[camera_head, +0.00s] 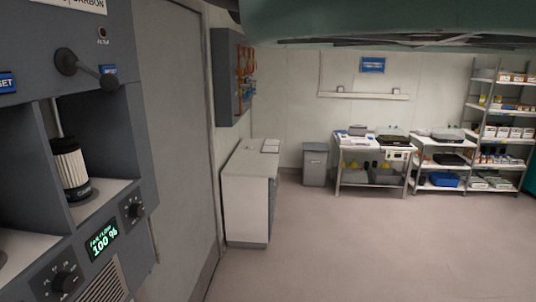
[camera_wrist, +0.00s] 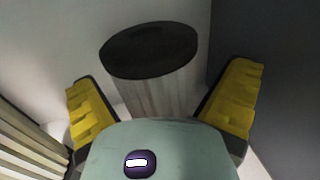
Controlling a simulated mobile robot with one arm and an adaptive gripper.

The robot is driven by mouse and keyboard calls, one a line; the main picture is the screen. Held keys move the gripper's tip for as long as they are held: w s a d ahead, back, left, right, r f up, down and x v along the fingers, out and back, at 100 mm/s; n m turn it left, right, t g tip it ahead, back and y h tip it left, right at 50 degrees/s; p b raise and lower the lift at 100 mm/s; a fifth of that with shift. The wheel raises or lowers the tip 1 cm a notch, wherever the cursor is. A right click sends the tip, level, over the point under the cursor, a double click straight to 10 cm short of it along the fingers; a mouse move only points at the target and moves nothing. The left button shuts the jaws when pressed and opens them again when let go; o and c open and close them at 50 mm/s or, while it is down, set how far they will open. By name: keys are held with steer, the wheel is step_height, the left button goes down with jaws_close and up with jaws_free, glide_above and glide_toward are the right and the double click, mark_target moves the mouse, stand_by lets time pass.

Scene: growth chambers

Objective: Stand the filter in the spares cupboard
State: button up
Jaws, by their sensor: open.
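A filter (camera_head: 72,170) with a pale pleated body and a dark band at its base stands upright in an open bay of the grey machine at the left of the head view. In the wrist view, a pale ribbed cylinder with a round black end (camera_wrist: 150,50), likely a filter, lies between and beyond the yellow fingers of my gripper (camera_wrist: 163,95). The fingers are open, with a gap visible on the left; contact on the right is unclear. My gripper is not visible in the head view. I cannot tell which unit is the spares cupboard.
The machine has a lever (camera_head: 85,70), knobs and a green display (camera_head: 102,241) reading 100 %. A wall cabinet (camera_head: 228,78) hangs above a white low cabinet (camera_head: 248,195). A grey bin (camera_head: 315,165), benches and a stocked shelf rack (camera_head: 503,125) stand behind. The middle floor is clear.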

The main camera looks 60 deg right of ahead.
steer(key=shift+s+b, duration=0.35)
steer(key=shift+b, duration=0.05)
steer(key=b+v, duration=0.6)
steer(key=v, duration=0.4)
steer(key=shift+s+d+b, duration=0.1)
steer(key=shift+s+b, duration=0.1)
steer(key=shift+b, duration=0.2)
steer(key=shift+s+d+r, duration=0.15)
steer(key=shift+s+d, duration=0.1)
steer(key=shift+s, duration=0.2)
